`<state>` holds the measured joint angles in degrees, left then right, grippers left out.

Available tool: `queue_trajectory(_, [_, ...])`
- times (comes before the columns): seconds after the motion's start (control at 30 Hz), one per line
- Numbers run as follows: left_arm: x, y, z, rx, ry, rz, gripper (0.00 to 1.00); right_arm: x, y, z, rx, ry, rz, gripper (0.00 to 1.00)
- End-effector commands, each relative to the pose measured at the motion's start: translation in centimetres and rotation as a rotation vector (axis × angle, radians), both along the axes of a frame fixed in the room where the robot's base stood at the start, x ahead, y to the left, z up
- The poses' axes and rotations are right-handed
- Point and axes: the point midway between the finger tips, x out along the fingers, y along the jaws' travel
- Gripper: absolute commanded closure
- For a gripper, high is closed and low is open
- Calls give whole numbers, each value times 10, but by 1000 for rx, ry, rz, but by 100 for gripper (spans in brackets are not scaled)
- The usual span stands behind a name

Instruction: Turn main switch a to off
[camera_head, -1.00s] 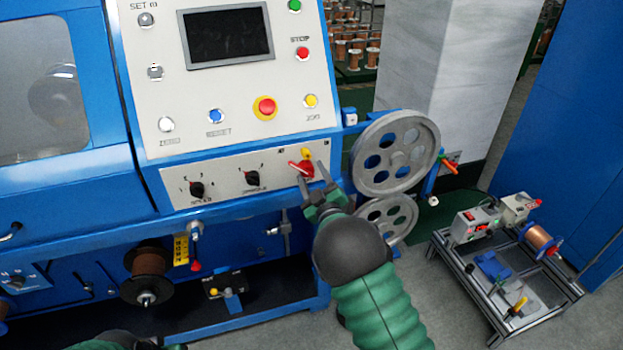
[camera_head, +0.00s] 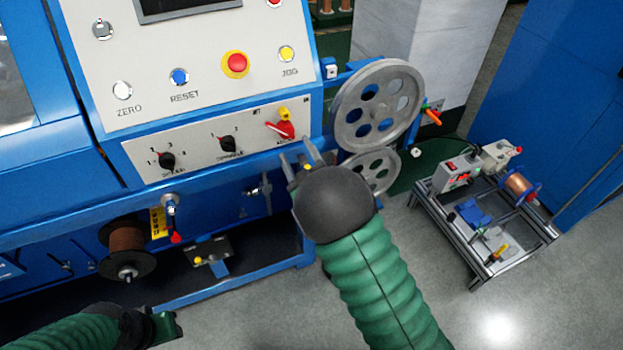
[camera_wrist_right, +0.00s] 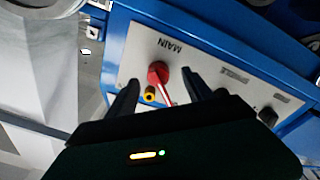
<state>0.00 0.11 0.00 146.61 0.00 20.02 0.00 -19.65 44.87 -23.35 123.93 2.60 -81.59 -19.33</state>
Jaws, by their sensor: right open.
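The main switch (camera_head: 283,130) is a red knob with a handle and a yellow part above it, at the right end of the lower light panel. Its handle points to the left and slightly up in the head view. My right gripper (camera_head: 297,152) is open and empty, just below the switch in the head view. In the right wrist view the switch (camera_wrist_right: 157,73) shows between my two dark, spread fingers, under the word MAIN; whether they touch it I cannot tell. My left gripper (camera_head: 160,326) is low at the bottom left, its fingers unclear.
Two black selector knobs, (camera_head: 166,160) and (camera_head: 227,144), sit left of the switch on the panel. Above are a red emergency button (camera_head: 235,65) and smaller buttons. Grey pulley wheels (camera_head: 378,105) stand close on the right. A small bench machine (camera_head: 485,205) is farther right.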

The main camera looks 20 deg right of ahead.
Motion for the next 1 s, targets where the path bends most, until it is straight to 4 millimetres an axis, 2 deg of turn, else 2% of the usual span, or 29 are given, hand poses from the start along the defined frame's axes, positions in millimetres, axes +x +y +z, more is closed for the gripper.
queue_trajectory(0.03, [0, 0, 0, 0, 0, 0, 64, -17, 0, 1, 2, -1, -1, 40])
queue_trajectory(0.2, [0, 0, -1, 0, 0, 0, 64, -69, -1, 1, 1, -6, 0, 40])
queue_trajectory(0.3, [-1, 0, -2, 0, 0, 0, 64, -92, -2, 0, 2, -7, 0, 40])
queue_trajectory(0.4, [0, 0, 13, 0, 0, 0, 64, -109, -2, 4, 1, -5, 0, 40])
queue_trajectory(0.6, [0, 0, 15, 0, 0, 0, 64, -121, -2, 2, 2, -12, 1, 40])
queue_trajectory(1.0, [0, 0, 15, 0, 0, 0, 64, -120, -3, 1, 6, -5, -2, 40])
